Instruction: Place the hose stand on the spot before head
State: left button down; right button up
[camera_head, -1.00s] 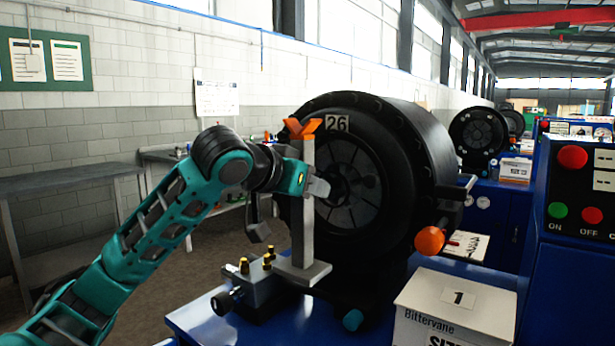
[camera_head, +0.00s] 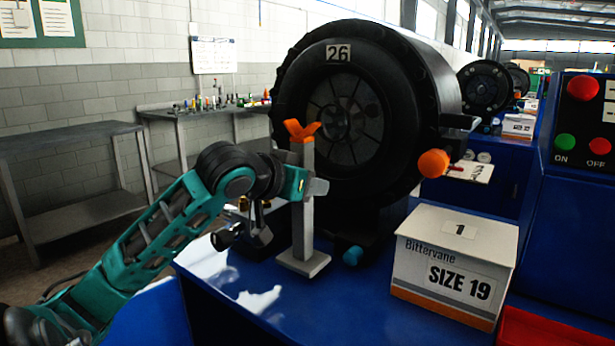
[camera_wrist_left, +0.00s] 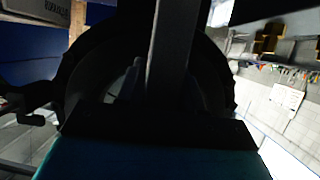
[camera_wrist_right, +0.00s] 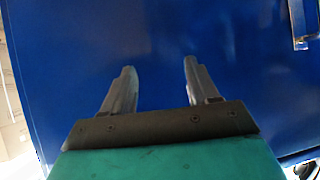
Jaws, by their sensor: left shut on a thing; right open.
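The hose stand (camera_head: 308,225) is a grey post with an orange V-shaped fork on top and a square base plate. It is upright in front of the black round crimper head (camera_head: 285,90) marked 26, toward its left side. Its base is at the blue bench top (camera_head: 350,300); I cannot tell whether it touches. My left gripper (camera_head: 308,186) is shut on the post below the fork. In the left wrist view the post (camera_wrist_left: 172,50) shows dark against the head. My right gripper (camera_wrist_right: 159,72) is open and empty, facing a plain blue surface.
A white carton (camera_head: 455,250) labelled SIZE 19 stands right of the stand. A metal block with brass fittings is partly hidden behind my left wrist. An orange knob (camera_head: 434,163) juts out at the head's right. A red tray (camera_head: 550,328) lies at lower right. The bench front is clear.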

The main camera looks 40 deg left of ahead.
pick_arm(q)
jog(key=shift+f, duration=0.55)
jog(key=c, duration=1.1)
grip_release()
jog(key=shift+f, duration=0.4)
jog(key=o, duration=0.4)
